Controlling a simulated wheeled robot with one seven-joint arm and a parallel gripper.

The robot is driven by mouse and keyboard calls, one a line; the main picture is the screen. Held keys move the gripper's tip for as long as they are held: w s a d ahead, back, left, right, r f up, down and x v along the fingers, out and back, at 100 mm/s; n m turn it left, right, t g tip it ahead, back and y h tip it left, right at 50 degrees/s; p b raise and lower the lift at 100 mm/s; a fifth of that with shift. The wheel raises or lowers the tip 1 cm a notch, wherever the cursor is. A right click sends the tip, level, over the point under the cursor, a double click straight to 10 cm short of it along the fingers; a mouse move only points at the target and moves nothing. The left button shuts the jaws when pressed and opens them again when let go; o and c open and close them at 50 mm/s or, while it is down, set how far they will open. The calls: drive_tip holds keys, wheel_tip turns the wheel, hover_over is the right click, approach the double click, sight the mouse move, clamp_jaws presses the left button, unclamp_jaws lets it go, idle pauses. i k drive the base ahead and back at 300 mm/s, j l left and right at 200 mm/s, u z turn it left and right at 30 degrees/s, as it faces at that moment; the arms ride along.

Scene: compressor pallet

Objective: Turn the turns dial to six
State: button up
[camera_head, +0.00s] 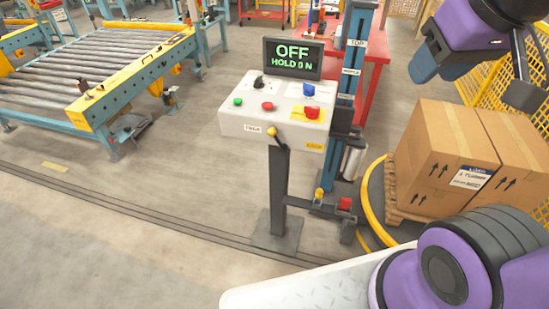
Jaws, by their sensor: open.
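A white control box (248,115) stands on a dark post left of the wrapper mast. A black knob (259,83) sits at its upper left and a blue knob (309,90) at its upper right. Their markings are too small to read, so I cannot tell which is the turns dial or where it points. The display (292,58) above reads "OFF" and "HOLD 0 N" in green. My gripper (442,65) is at the upper right, open and empty, well apart from the box and above the cartons.
Green (238,101) and red buttons (267,106), a red switch (312,113) and a yellow-tipped lever (272,131) crowd the box. A tall mast (352,60) stands right of it. Cartons (440,150) sit on a pallet at right. Floor left of the box is clear.

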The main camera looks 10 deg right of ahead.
sight(258, 85)
drive_tip(key=i+j+z, duration=0.2)
drive_tip(key=j, duration=0.2)
drive_tip(key=i+j+z, duration=0.2)
drive_tip(key=j, duration=0.15)
drive_tip(key=i+j+z, duration=0.2)
drive_tip(key=j, duration=0.25)
drive_tip(key=j+z, duration=0.2)
drive_tip(key=j, duration=0.2)
drive_tip(key=i+j+z, duration=0.2)
drive_tip(key=j, duration=0.3)
drive_tip(key=k, duration=0.1)
